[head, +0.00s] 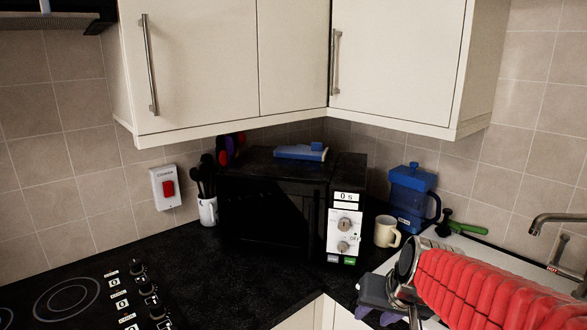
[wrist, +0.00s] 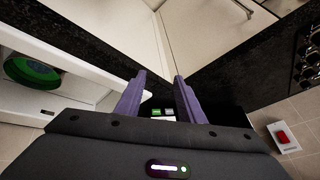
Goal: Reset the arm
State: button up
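My arm, in a red ribbed sleeve, reaches in from the lower right of the head view. My gripper (head: 377,316) is at its end, low over the front of the counter near the corner, partly cut off by the lower edge. In the wrist view my gripper (wrist: 160,76) shows two purple fingers standing apart with nothing held between them. Beyond the fingers are the counter edge and cream base cupboards (wrist: 205,25). No pans show on top of the wall cupboards (head: 200,60), whose tops are out of view.
A black microwave (head: 270,205) stands in the corner with a blue object (head: 301,152) on top. A cream mug (head: 387,232), a blue jug (head: 411,195) and a tap (head: 560,218) are right. A hob (head: 70,297) is left. A round green thing (wrist: 33,72) lies in the white sink.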

jog(key=s+a+r+n+h, duration=0.1)
jog(key=s+r+n, duration=0.1)
jog(key=s, duration=1.5)
jog(key=shift+r, duration=0.4)
